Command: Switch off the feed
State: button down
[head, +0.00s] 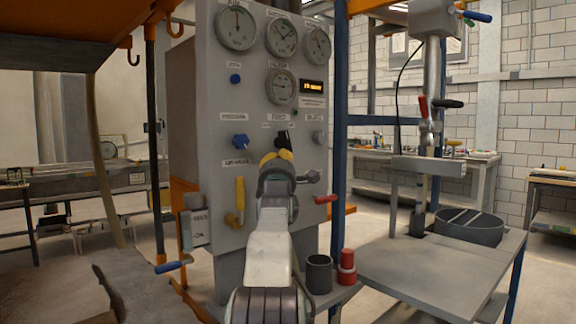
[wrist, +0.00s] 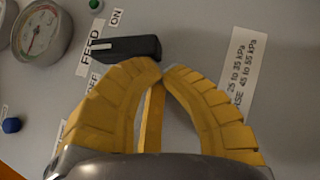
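The feed switch is a black bar knob on the grey panel. It stands roughly upright in the head view (head: 283,138) and lies lengthwise in the wrist view (wrist: 127,48). Its white-marked end faces the FEED label (wrist: 91,48), between the ON label (wrist: 116,18) and the partly hidden OFF label. I cannot tell which setting it is at. My gripper (head: 277,156) is just below the knob in the head view. In the wrist view my gripper (wrist: 159,69) has its yellow fingertips together, overlapping the knob's lower edge. Nothing shows between them; contact is unclear.
The panel (head: 212,75) carries several gauges, a blue knob (head: 240,141), a yellow lever (head: 240,195) and a red-handled valve (head: 326,199). A dark cup (head: 319,273) and a red canister (head: 346,267) stand below right. A blue post (head: 340,110) rises at the panel's right.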

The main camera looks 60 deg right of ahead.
jog(key=shift+s+d, duration=0.1)
jog(key=shift+d, duration=0.1)
dwell(0.3)
jog(key=shift+f, duration=0.1)
jog(key=v, duration=1.2)
dwell(0.4)
jog(key=shift+f, duration=0.1)
dwell(0.7)
